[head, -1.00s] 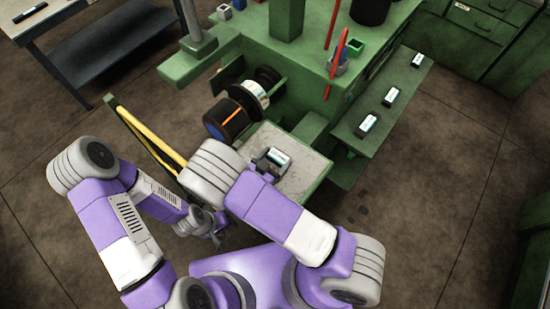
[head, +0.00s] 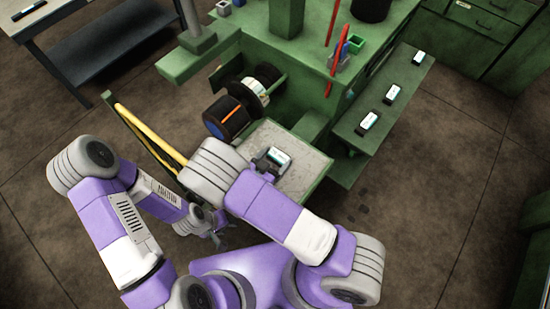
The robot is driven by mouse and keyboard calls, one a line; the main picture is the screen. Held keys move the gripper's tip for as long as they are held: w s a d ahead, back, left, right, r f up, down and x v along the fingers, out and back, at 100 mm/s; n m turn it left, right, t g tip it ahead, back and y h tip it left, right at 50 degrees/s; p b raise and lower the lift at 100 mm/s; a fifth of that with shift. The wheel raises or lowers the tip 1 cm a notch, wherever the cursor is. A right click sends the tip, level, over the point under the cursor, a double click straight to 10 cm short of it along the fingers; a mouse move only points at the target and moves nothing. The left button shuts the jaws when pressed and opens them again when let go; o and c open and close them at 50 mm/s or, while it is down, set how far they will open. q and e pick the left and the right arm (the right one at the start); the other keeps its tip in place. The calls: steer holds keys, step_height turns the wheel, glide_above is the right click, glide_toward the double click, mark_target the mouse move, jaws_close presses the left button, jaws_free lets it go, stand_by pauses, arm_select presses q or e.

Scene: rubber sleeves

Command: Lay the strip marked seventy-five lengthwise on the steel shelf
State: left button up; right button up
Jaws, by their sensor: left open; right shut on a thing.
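A short dark strip with a white and teal label (head: 280,157) is at the pale grey steel shelf (head: 308,182). My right gripper (head: 270,160) is shut on this strip, close over the shelf's far left part. My own arm hides much of that gripper and the shelf's near left side. The label's number is too small to read, and I cannot tell if the strip touches the shelf. My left gripper (head: 218,232) is open and empty, low and left of the shelf, partly covered by my arms.
Three similar labelled strips (head: 392,94) lie in a row on the green ledge (head: 405,75) at the right. A black roller (head: 226,118) and a yellow bar (head: 148,135) are left of the shelf. The shelf's right part is bare.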

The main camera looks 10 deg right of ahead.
steer(key=shift+f, duration=0.15)
steer(key=o, duration=0.9)
steer(key=shift+a, duration=0.1)
steer(key=v, duration=0.7)
steer(key=shift+s+a+b, duration=0.1)
steer(key=shift+s+b, duration=0.05)
steer(key=shift+b, duration=0.15)
steer(key=shift+s, duration=0.1)
